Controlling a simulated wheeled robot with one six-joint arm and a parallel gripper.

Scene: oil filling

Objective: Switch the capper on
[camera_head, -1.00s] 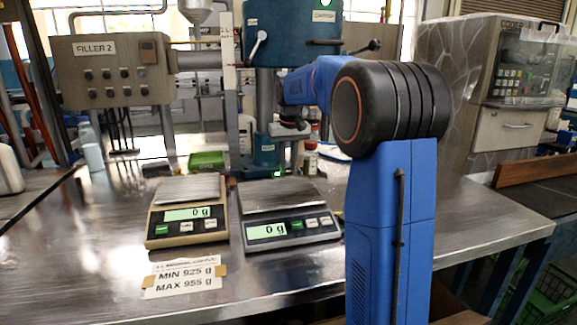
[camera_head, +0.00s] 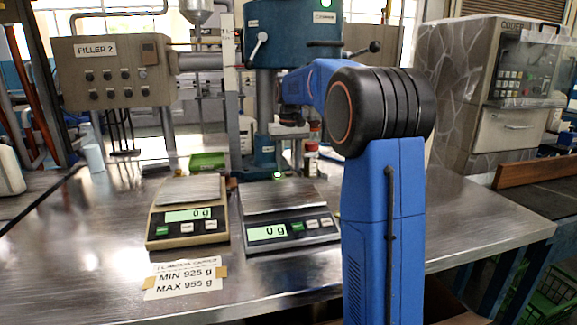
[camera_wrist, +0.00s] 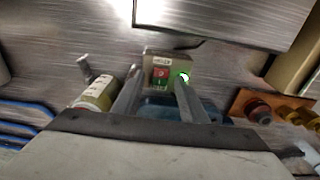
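The capper (camera_head: 293,30) is the teal machine at the back middle in the head view, with a green lamp (camera_head: 326,3) lit on top. In the wrist view, a small labelled switch box (camera_wrist: 168,68) carries a red and a green button (camera_wrist: 160,77), with a lit green lamp (camera_wrist: 184,77) at its right side. My gripper (camera_wrist: 156,88) shows two fingers apart with nothing held between them. The switch box lies beyond and between the fingertips; I cannot tell whether they touch it. In the head view my arm hides most of the gripper.
Two scales (camera_head: 187,228) (camera_head: 290,232) reading 0 g stand on the steel table (camera_head: 480,225). A yellowish bottle (camera_wrist: 97,92) is left of the fingers in the wrist view; a red knob (camera_wrist: 258,111) is at right. The filler box (camera_head: 110,72) stands at left.

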